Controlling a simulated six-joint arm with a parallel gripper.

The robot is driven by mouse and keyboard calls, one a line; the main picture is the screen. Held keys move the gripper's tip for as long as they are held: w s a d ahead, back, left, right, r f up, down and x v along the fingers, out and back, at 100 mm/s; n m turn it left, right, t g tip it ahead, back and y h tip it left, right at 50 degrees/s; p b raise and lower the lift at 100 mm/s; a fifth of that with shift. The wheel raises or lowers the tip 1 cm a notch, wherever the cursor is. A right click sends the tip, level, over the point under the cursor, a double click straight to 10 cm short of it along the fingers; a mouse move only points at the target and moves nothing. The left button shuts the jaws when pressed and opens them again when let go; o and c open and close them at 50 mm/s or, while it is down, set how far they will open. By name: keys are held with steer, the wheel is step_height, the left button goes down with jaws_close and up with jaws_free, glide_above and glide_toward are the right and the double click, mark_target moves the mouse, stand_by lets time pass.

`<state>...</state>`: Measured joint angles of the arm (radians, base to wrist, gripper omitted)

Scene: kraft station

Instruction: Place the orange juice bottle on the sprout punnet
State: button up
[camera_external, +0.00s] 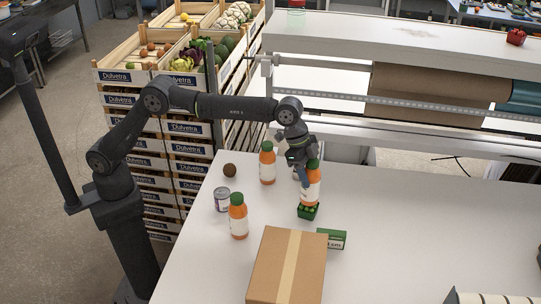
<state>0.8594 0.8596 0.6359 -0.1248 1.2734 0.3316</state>
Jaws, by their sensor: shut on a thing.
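My gripper (302,162) is shut on an orange juice bottle (313,188) with a green cap and a white label. The bottle is upright, directly over the green sprout punnet (308,212) on the white table. Its base meets the punnet's top in the picture; I cannot tell whether they touch. The gripper covers the bottle's left upper side. Two similar orange bottles stand on the table: one (267,166) to the left and behind, the other (238,218) at the front left.
A tin can (222,200) and a brown round thing (229,170) are at the table's left. A taped cardboard box (268,262) is in front, with a small green carton (333,239) beside it. Stacked crates (190,155) stand behind.

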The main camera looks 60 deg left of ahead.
steer(key=shift+f, duration=0.75)
steer(key=shift+f, duration=0.15)
steer(key=o, duration=1.3)
steer(key=v, duration=1.2)
